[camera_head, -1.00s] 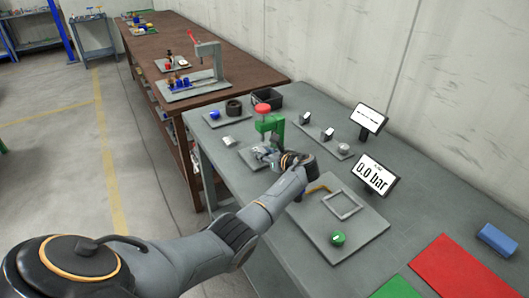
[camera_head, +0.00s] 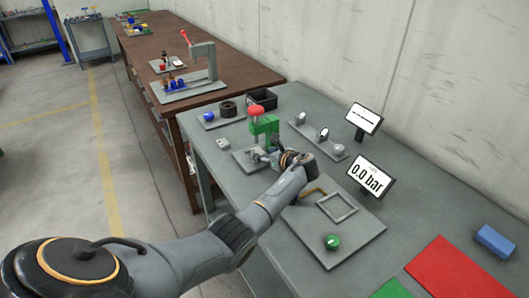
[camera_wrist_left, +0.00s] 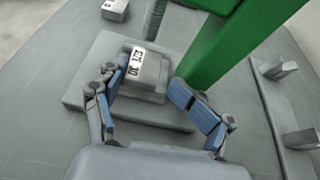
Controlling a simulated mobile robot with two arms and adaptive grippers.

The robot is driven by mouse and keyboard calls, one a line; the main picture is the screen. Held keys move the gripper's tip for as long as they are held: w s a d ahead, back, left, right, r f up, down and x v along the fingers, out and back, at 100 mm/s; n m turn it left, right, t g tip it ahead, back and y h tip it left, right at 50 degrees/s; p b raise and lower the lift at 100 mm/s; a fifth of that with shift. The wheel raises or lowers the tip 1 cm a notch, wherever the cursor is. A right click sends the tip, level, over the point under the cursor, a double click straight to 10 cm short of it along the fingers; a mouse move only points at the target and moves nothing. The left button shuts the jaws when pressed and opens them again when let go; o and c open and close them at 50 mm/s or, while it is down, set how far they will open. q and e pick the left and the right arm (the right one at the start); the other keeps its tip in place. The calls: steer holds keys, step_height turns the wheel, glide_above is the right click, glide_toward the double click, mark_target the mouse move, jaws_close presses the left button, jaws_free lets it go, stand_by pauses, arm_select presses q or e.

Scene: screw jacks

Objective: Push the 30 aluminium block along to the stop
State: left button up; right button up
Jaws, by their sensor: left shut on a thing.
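The aluminium block (camera_wrist_left: 150,72), a grey block with a white label reading 30 upside down, sits on a grey plate (camera_wrist_left: 88,72) in the left wrist view. In the head view my left gripper (camera_head: 262,157) is low at the foot of a green press (camera_head: 268,127) with a red knob (camera_head: 256,109); the block is hard to make out there. The green frame (camera_wrist_left: 240,45) stands beyond and right of the block in the wrist view. I cannot make out the stop. My right gripper is out of view.
A loose pale block (camera_head: 222,143) lies left of the press. A dark bin (camera_head: 262,97) stands behind it. A plate with small parts (camera_head: 338,150) and two displays (camera_head: 367,118) are to the right. A plate with a green knob (camera_head: 332,241) lies nearer.

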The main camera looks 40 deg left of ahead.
arm_select(q)
steer(key=shift+w+d+r, duration=0.1)
steer(key=shift+w+d, duration=0.15)
steer(key=shift+d, duration=0.2)
steer(key=v, duration=1)
steer(key=shift+s+d, duration=0.2)
steer(key=shift+s, duration=0.1)
steer(key=shift+s+d+r, duration=0.25)
steer(key=shift+d, duration=0.05)
